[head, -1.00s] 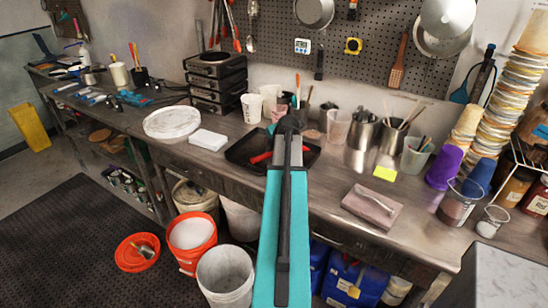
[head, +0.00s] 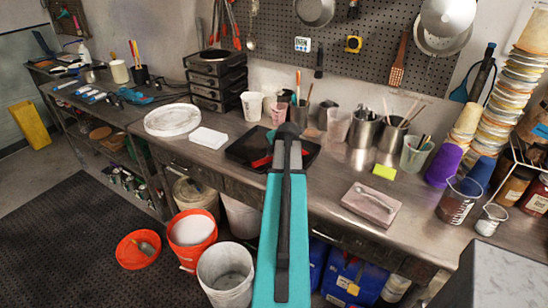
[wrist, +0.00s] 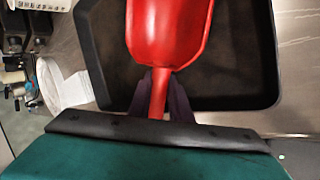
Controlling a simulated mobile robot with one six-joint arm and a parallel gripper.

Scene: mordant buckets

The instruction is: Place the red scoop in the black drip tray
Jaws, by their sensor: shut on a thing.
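The red scoop (wrist: 168,35) is in my gripper (wrist: 160,98), whose dark fingers are shut on its handle. In the wrist view its bowl points away from the gripper and shows in front of the floor of the black drip tray (wrist: 262,85). Whether the scoop touches the tray cannot be told. In the head view the tray (head: 305,158) lies on the bench, and my teal arm hides its middle and the gripper's fingers. A piece of the red scoop (head: 262,161) shows at the arm's left edge, over the tray.
A white sponge-like block (head: 208,137) and a round white lid (head: 172,120) lie left of the tray. Cups and brush pots stand behind it. A pinkish slab (head: 372,203) with a spoon lies to the right. White buckets (head: 225,275) stand below the bench edge.

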